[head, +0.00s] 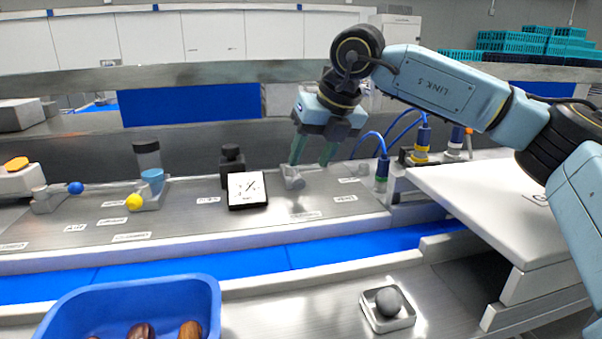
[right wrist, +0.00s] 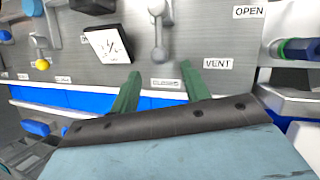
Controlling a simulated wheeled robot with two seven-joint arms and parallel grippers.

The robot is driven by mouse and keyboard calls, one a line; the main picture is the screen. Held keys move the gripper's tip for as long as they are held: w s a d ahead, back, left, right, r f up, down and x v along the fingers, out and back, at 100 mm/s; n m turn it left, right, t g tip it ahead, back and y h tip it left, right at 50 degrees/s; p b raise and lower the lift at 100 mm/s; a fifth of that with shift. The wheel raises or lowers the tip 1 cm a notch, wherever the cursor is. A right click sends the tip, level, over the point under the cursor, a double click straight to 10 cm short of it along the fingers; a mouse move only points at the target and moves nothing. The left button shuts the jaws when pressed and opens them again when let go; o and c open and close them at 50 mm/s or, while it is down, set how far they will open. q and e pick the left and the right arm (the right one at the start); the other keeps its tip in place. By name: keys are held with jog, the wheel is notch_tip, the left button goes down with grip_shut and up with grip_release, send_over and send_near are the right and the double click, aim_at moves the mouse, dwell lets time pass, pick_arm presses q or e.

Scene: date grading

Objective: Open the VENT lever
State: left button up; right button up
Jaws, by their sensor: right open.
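A small grey lever (head: 291,178) stands on the metal panel, just right of the dial. In the right wrist view the grey lever (right wrist: 158,38) has a rounded knob at its lower end. A VENT label (right wrist: 217,64) lies to its lower right and an OPEN label (right wrist: 249,12) to its upper right. My right gripper (head: 310,160) is open above the lever, its two green fingers pointing down. In the right wrist view the spread fingers (right wrist: 160,84) show below the knob with nothing held between them. Whether a finger touches the lever is unclear. My left gripper is not in view.
A black-framed dial (head: 247,190) is close left of the lever. Levers with a yellow knob (head: 134,202) and a blue knob (head: 75,188) are farther left. Blue hoses (head: 372,139) rise at right. A blue tray (head: 62,304) with dates and a grey ball (head: 389,301) are in front.

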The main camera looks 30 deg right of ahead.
aim_at(302, 179)
jog(key=x, duration=0.5)
jog(key=shift+w, duration=0.1)
jog(key=shift+w+f, duration=0.15)
jog(key=shift+f, duration=0.2)
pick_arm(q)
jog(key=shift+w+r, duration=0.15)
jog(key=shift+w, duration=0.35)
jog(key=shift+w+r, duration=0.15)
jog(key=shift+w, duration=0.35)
pick_arm(e)
jog(key=shift+c, duration=0.6)
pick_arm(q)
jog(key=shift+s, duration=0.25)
pick_arm(e)
grip_shut()
